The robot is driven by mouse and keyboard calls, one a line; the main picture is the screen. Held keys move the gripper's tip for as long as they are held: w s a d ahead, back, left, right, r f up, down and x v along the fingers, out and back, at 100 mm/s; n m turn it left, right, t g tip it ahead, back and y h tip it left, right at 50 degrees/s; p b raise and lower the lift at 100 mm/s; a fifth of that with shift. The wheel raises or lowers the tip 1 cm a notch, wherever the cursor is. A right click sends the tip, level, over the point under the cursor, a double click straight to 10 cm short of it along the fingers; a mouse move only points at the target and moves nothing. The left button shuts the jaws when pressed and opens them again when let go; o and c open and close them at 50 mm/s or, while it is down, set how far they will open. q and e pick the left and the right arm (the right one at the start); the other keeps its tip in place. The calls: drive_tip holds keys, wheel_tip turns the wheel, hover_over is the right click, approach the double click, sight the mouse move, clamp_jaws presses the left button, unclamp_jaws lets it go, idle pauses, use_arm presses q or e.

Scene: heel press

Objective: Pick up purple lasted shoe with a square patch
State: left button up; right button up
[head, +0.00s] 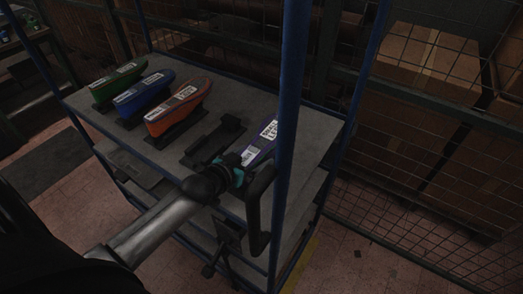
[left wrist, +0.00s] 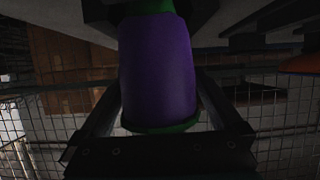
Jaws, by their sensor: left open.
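The purple lasted shoe (head: 262,145) lies at the right end of the rack's top shelf, with white marked patches on its upper side. In the left wrist view the purple shoe (left wrist: 158,65) fills the middle, with green at its top and bottom edges. My left gripper (head: 238,172) is at the shoe's near end. In the left wrist view its open fingers (left wrist: 162,100) stand on either side of the shoe; whether they touch it I cannot tell. My right gripper is not in view.
Orange (head: 178,106), blue (head: 144,94) and green (head: 117,80) shoes stand on holders to the left. An empty black holder (head: 214,142) lies between the orange and purple shoes. A blue rack post (head: 289,100) rises close to the right of the purple shoe.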

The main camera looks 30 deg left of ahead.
use_arm(q)
drive_tip(key=shift+w+f, duration=0.1)
drive_tip(key=shift+w, duration=0.15)
clamp_jaws()
idle(0.8)
